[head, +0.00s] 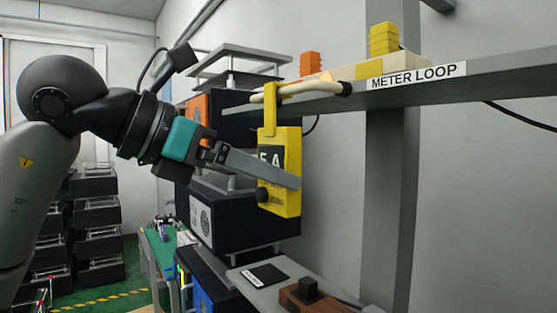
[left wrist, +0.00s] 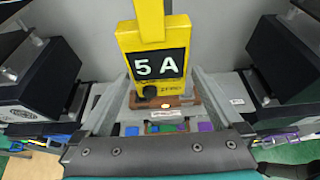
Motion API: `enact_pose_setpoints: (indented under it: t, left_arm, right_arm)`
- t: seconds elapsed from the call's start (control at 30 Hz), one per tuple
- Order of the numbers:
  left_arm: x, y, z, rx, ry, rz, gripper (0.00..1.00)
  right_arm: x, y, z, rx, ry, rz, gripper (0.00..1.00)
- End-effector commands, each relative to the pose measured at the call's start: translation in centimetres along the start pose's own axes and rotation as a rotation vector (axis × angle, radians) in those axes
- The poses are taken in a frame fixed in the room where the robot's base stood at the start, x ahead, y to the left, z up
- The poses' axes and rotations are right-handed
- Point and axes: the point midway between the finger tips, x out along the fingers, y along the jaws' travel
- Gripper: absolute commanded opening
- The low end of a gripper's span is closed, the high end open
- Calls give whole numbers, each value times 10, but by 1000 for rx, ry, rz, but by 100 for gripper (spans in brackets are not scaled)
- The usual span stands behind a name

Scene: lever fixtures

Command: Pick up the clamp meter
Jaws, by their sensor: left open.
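The yellow clamp meter (head: 284,165) hangs upright from a pale rod with a dark tip at the edge of the grey shelf. Its hook is over the rod. Its dark "5 A" display and black knob also show on the meter in the left wrist view (left wrist: 157,63). My left gripper (head: 288,178) is open at the meter's lower body, and one finger crosses in front of it in the head view. In the left wrist view, the two fingers of the gripper (left wrist: 160,82) lie on either side of the meter, apparently with gaps. My right gripper is not in view.
The grey shelf (head: 440,86) with a "METER LOOP" label runs above and right of my gripper. Yellow blocks (head: 384,38) and orange blocks (head: 310,63) stand on it. Dark equipment boxes (head: 230,213) are behind the meter. A brown block (head: 312,297) lies below.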

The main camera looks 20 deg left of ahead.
Motion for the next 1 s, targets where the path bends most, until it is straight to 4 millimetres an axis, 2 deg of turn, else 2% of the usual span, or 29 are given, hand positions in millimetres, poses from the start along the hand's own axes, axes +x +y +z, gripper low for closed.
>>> enact_pose_setpoints:
  t: [0.23,0.5,0.8,1.0]
  left_arm:
    - [18,0,-2,-1,2,-3,100]
    - [56,1,-5,-1,0,-3,100]
    - [62,2,-6,0,0,0,100]
    - [61,2,-6,0,0,0,79]
  right_arm:
    - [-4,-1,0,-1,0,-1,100]
    - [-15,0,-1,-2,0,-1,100]
    - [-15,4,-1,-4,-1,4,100]
    - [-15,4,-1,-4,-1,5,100]
